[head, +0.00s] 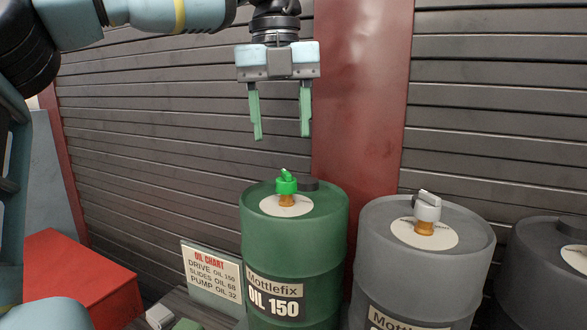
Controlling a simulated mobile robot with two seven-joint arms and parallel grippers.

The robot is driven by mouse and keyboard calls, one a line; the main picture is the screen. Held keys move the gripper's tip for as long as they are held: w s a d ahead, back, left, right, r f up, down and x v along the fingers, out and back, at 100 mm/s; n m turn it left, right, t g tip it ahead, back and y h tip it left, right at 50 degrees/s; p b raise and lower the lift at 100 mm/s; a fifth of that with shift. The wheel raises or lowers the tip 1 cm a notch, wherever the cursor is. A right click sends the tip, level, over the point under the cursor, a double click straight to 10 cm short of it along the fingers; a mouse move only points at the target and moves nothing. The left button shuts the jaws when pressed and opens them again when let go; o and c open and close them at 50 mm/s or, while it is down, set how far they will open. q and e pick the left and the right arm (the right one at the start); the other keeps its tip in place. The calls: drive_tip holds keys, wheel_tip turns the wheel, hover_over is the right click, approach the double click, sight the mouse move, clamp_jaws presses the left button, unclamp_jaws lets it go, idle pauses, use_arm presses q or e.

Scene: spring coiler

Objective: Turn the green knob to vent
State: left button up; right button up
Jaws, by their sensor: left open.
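The green knob (287,183) sits on an orange-brown fitting on top of the green drum (293,240), which is marked OIL 150. A round pale label (300,207) lies around the fitting. My left gripper (281,136) is open and empty, with its green fingers pointing down. It is above the green knob and apart from it. I cannot read any position marks on the label. My right gripper does not show.
A grey drum (422,260) with a grey knob (427,207) stands to the right, and a dark drum (548,275) beyond it. An oil chart sign (212,272) and a red box (82,280) are at the left. A slatted wall (160,130) and red post (362,100) stand behind.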

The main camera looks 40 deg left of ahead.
sight(285, 172)
use_arm(q)
drive_tip(key=shift+s+f, duration=0.1)
drive_tip(key=shift+f, duration=0.2)
drive_tip(key=shift+w+d+f+p, duration=0.1)
drive_tip(key=shift+w+f+p, duration=0.1)
drive_tip(key=shift+f, duration=1.6)
drive_tip(key=shift+w+d+f+p, duration=0.1)
drive_tip(key=shift+f+p, duration=0.05)
drive_tip(key=shift+f, duration=1.65)
drive_tip(key=shift+c, duration=0.3)
drive_tip(key=c, duration=0.9)
